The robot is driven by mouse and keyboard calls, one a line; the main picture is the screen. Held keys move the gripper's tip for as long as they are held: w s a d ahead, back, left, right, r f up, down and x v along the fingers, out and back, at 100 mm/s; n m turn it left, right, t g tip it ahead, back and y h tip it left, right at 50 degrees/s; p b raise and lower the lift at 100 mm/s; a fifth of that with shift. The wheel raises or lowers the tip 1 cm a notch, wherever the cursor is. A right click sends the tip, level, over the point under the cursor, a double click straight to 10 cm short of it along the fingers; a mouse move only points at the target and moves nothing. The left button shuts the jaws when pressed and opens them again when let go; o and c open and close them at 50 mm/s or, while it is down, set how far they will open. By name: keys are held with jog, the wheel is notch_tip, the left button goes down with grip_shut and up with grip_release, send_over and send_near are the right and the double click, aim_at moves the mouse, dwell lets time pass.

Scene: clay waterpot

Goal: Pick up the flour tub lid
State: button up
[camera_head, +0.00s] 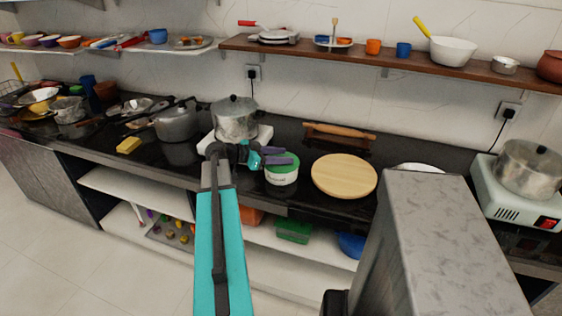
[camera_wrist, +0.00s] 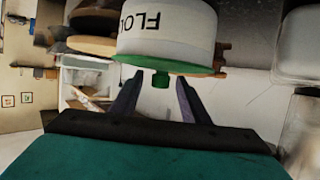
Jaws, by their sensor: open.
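The white flour tub (camera_head: 281,177) stands on the black counter, with its green lid (camera_head: 287,165) on top. In the wrist view, the tub (camera_wrist: 165,30) appears upside down with part of its lettering showing, and the lid (camera_wrist: 190,69) has a small green knob (camera_wrist: 160,80). My gripper (camera_head: 278,155) is at the lid's height, at its upper left side in the head view. In the wrist view, my gripper (camera_wrist: 157,98) is open, with one purple-grey finger on each side below the knob. I see no contact with the knob.
A metal pot (camera_head: 235,120) on a white stove stands behind and left of the tub. A round wooden board (camera_head: 344,176) lies just right of the tub, with a rolling pin (camera_head: 340,131) on a stand behind it. Open shelves run below the counter.

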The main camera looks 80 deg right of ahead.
aim_at(281, 155)
jog(key=shift+c, duration=0.5)
grip_shut()
jog(key=shift+r, duration=0.2)
jog(key=shift+r+b, duration=0.95)
jog(key=shift+r, duration=3.9)
